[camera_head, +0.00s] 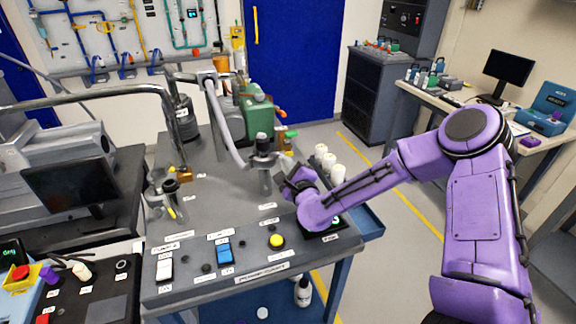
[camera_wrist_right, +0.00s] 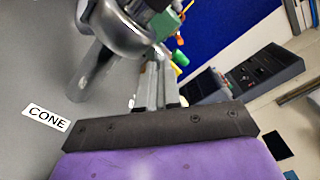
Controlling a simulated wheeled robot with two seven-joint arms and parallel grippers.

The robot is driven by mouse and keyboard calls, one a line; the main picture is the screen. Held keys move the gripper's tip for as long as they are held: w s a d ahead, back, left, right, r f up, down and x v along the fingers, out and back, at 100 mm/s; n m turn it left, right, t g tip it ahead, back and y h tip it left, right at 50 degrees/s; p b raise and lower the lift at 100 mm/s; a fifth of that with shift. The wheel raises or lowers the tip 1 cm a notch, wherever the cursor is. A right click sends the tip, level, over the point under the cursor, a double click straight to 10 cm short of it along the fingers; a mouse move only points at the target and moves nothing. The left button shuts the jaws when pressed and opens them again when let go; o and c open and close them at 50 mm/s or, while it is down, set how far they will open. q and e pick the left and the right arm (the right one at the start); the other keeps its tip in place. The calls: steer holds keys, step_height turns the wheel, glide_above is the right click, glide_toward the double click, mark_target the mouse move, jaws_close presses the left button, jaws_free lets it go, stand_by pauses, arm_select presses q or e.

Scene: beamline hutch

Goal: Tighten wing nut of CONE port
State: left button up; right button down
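The CONE port is a grey metal fitting on a short post (camera_head: 264,178), standing on the pump cart with a hose end and clamp on top. In the right wrist view its rounded metal flange (camera_wrist_right: 122,30) fills the top left, beside the "CONE" label (camera_wrist_right: 46,117). My right gripper (camera_head: 284,172) is beside the port, on its right. In the right wrist view its two grey fingers (camera_wrist_right: 158,78) lie close together next to the flange. Their tips overlap the clamp area, so the wing nut and any grip on it cannot be made out. My left gripper is not in view.
The pump cart (camera_head: 215,128) carries a green pump (camera_head: 256,112), a bent grey hose (camera_head: 220,122), another port (camera_head: 170,187) at left and white bottles (camera_head: 329,163) at right. A blue switch (camera_head: 224,253) and a yellow button (camera_head: 276,241) are along its front edge.

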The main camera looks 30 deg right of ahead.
steer(key=c, duration=1.3)
jaws_free()
steer(key=shift+s, duration=0.1)
steer(key=b+v, duration=0.2)
steer(key=v, duration=0.8)
steer(key=shift+s+a, duration=0.15)
